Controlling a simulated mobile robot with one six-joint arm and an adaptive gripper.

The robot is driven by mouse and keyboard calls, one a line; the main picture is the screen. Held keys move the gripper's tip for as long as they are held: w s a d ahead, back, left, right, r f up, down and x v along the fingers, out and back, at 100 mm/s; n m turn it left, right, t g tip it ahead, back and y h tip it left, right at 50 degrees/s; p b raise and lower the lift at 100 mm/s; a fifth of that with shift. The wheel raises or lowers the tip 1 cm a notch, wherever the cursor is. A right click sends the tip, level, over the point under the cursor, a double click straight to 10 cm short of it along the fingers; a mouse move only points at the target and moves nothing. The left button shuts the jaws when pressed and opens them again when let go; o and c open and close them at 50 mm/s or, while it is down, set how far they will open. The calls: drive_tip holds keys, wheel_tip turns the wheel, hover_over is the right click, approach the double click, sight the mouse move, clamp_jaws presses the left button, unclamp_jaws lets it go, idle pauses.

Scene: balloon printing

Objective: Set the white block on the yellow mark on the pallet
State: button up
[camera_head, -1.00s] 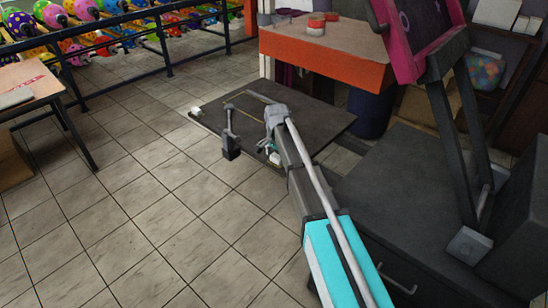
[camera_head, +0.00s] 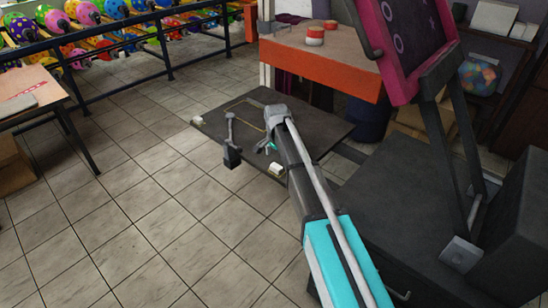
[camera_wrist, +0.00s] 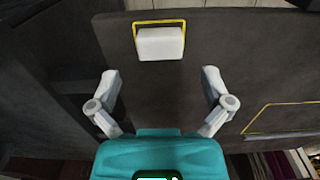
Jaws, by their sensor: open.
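The white block (camera_wrist: 160,43) sits on the dark pallet (camera_wrist: 165,95) within a small yellow outline (camera_wrist: 160,21). Yellow shows along its far edge and sides; the near side of the outline is hidden by the block. In the head view the block (camera_head: 275,169) is at the near edge of the pallet (camera_head: 315,115). My gripper (camera_wrist: 161,76) is open and empty, its two fingers spread wide, with the block ahead of and beyond the fingertips. In the head view my gripper (camera_head: 268,147) is just behind the block, apart from it.
A larger yellow outline (camera_wrist: 285,118) marks the pallet at right. A dark upright fitting (camera_head: 231,150) stands left of my arm, and a small white piece (camera_head: 197,120) at the pallet's left corner. An orange-fronted table (camera_head: 320,70) stands behind.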

sight(277, 166)
wheel_tip(277, 166, up, 7)
drive_tip(key=p, duration=0.6)
drive_tip(key=shift+p, duration=0.3)
drive_tip(key=shift+r, duration=0.15)
drive_tip(key=shift+d, duration=0.1)
idle(0.4)
drive_tip(key=s+d+n, duration=0.7)
drive_tip(key=s+d, duration=1.5)
drive_tip(key=s, duration=0.4)
drive_tip(key=shift+n, duration=0.3)
